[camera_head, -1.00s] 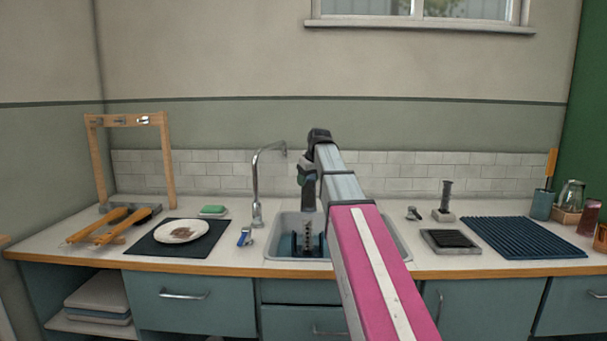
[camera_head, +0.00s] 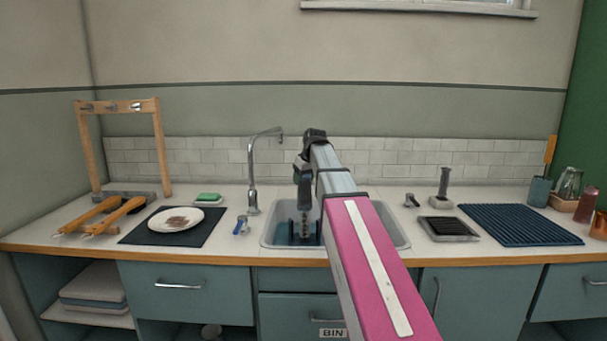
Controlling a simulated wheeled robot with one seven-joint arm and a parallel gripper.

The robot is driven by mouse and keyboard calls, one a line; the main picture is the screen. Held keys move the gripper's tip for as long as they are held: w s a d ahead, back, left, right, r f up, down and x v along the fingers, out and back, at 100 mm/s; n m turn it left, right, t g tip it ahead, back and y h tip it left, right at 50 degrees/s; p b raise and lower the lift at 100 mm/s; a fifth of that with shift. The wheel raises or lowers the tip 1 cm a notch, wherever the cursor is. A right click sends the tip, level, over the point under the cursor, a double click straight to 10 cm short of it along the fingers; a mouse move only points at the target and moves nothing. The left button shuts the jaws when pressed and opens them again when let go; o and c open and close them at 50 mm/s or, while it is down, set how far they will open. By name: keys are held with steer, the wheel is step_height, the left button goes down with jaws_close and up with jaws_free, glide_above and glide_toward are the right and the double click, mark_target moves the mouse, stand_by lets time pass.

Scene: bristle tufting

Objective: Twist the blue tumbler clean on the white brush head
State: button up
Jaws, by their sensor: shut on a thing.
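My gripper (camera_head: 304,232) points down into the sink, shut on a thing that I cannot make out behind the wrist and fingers. Dark blue shows low in the sink around the fingers, but I cannot tell whether it is the blue tumbler or something standing in the sink. The white brush head cannot be made out; the gripper covers that part of the sink. Whether the held thing touches a brush cannot be told.
The sink (camera_head: 399,236) has a tall tap (camera_head: 252,175) on its left. A plate with a brown smear (camera_head: 178,219) lies on a dark mat (camera_head: 213,224). At right are a black-topped tray (camera_head: 448,229), a ribbed blue mat (camera_head: 520,225), a utensil cup (camera_head: 540,191) and glasses (camera_head: 570,183).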

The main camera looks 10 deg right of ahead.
mark_target(304, 204)
steer(key=shift+f, duration=5.55)
steer(key=o, duration=0.3)
